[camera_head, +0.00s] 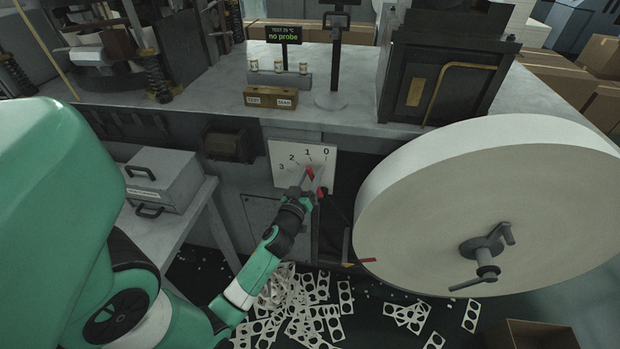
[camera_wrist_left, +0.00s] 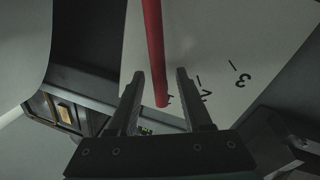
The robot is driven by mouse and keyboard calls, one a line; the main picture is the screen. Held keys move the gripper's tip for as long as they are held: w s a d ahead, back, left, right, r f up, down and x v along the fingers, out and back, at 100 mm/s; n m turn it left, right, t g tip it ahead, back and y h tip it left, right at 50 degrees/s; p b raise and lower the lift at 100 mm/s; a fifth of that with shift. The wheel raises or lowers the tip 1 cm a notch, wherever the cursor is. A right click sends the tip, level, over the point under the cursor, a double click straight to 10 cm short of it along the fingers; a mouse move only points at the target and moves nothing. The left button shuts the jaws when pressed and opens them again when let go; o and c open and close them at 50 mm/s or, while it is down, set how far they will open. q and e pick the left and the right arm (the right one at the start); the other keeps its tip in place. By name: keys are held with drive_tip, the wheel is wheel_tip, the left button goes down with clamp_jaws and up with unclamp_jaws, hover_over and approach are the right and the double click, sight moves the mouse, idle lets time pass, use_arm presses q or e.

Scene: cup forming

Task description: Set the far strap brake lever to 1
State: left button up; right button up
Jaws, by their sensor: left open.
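The white dial plate (camera_head: 286,153), marked 3, 2, 1 and 0, is on the front of the machine beside the large reel. A red lever (camera_head: 310,173) shows in front of it, its upper part below the 1; its exact setting is hard to tell. My left gripper (camera_head: 307,184) is at the lever and partly covers it. In the left wrist view, the red lever (camera_wrist_left: 154,50) runs between the two open fingers of my gripper (camera_wrist_left: 157,75), and I see no finger clearly touching it. The plate (camera_wrist_left: 225,60) shows behind. My right gripper is not in view.
The large pale reel (camera_head: 480,215) stands close to the right of the plate, with a red-tipped bar (camera_head: 360,262) low at its left edge. A grey box (camera_head: 160,178) sits on a side table at left. Punched scrap strips (camera_head: 300,315) litter the floor.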

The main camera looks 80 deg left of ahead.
use_arm(q)
drive_tip(key=b+v, duration=0.2)
drive_tip(key=v, duration=0.9)
drive_tip(key=shift+s+d+b, duration=0.2)
drive_tip(key=shift+d+b, duration=0.1)
